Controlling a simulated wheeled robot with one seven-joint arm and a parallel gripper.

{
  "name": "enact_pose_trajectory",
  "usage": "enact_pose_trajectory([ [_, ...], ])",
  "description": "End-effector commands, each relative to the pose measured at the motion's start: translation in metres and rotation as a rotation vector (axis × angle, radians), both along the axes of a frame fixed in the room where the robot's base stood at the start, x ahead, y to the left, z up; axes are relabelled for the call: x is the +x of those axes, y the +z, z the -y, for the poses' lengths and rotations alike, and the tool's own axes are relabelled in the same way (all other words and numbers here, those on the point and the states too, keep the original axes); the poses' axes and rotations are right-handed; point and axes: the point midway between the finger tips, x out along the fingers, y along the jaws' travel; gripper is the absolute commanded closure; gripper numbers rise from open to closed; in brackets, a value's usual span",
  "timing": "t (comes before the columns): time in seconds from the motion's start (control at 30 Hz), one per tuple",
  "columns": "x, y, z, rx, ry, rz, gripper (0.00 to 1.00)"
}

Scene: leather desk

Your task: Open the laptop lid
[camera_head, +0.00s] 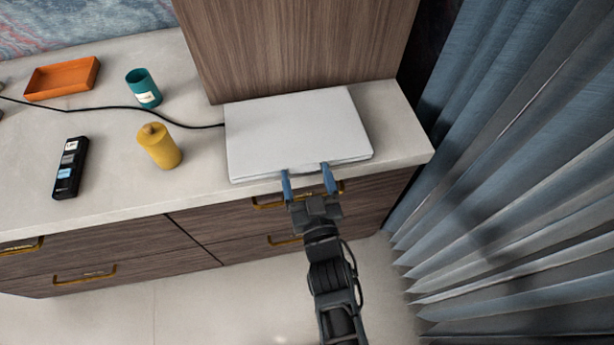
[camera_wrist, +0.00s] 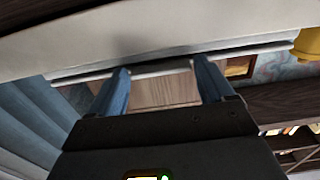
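The laptop (camera_head: 292,130) is a flat pale grey slab lying on the light countertop, its lid down as far as I can tell. Its front edge faces my gripper. In the wrist view the laptop (camera_wrist: 255,51) shows only as a thin, pale edge crossing behind the fingers. My gripper (camera_head: 306,168) is open, with two blue fingers spread apart at the middle of the laptop's front edge. In the wrist view nothing is clamped between the fingers of my gripper (camera_wrist: 161,68). Whether the fingertips touch the laptop is not clear.
A yellow bottle (camera_head: 159,146), a teal cup (camera_head: 143,88), an orange tray (camera_head: 62,78) and a black device (camera_head: 70,168) lie to the left. A black cable (camera_head: 110,107) runs to the laptop. A wooden panel (camera_head: 300,45) stands behind it; blue curtains (camera_head: 520,170) hang right.

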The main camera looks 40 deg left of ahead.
Motion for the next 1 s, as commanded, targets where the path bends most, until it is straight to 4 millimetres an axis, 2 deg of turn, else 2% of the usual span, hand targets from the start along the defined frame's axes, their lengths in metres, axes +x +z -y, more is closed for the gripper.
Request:
enact_pose_trajectory([
  [0.07,0.0,0.0,0.0,0.0,0.0,0.0,0.27],
  [0.63,0.0,0.0,0.0,0.0,0.0,0.0,0.8],
  [0.83,0.0,0.002,-0.003,-0.005,0.0,-0.005,0.81],
  [1.0,-0.001,0.01,-0.016,-0.027,0.001,-0.025,0.81],
])
